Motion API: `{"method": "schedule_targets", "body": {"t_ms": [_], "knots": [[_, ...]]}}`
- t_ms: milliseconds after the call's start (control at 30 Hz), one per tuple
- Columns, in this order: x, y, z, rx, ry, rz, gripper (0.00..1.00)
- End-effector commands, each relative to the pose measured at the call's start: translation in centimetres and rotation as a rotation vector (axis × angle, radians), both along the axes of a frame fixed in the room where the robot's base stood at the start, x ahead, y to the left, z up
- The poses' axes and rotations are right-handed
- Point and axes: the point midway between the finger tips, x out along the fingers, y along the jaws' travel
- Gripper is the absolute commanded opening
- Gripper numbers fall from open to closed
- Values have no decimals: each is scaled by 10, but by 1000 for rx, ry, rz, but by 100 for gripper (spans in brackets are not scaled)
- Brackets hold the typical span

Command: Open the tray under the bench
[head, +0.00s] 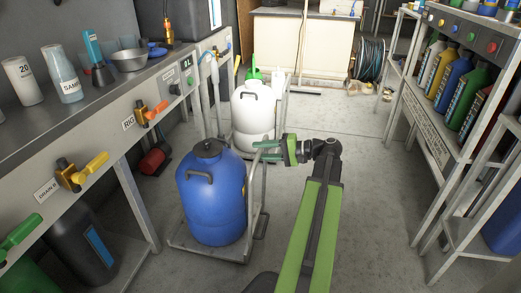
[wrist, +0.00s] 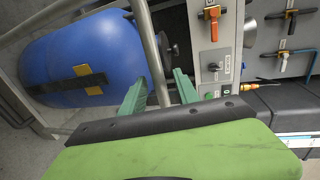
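The bench (head: 115,92) runs along the left, with valves on its front panel. Beneath it are dark and green containers and a low shelf edge; I cannot make out a tray there. My gripper (head: 264,150) is in the middle of the head view, beside the blue drum's trolley rail and pointing left. Its two green fingers are apart with nothing held. In the wrist view, the open fingers (wrist: 160,92) show with a metal rail of the trolley (wrist: 152,55) passing between or behind them; I cannot tell whether they touch it.
A blue drum (head: 212,200) and a white drum (head: 253,115) stand on trolleys between the bench and my arm. Shelves with bottles (head: 455,85) line the right. A cream cabinet (head: 300,45) and a hose reel (head: 370,60) stand at the back. Floor right of my arm is clear.

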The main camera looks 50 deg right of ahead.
Motion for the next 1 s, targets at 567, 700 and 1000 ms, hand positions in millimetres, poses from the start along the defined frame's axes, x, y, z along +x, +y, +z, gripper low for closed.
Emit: {"method": "schedule_targets", "body": {"t_ms": [567,700,1000], "knots": [[-125,-68,31,-1,0,-3,37],[-138,-73,32,-1,-1,-1,37],[-141,-74,32,-1,0,0,37]]}}
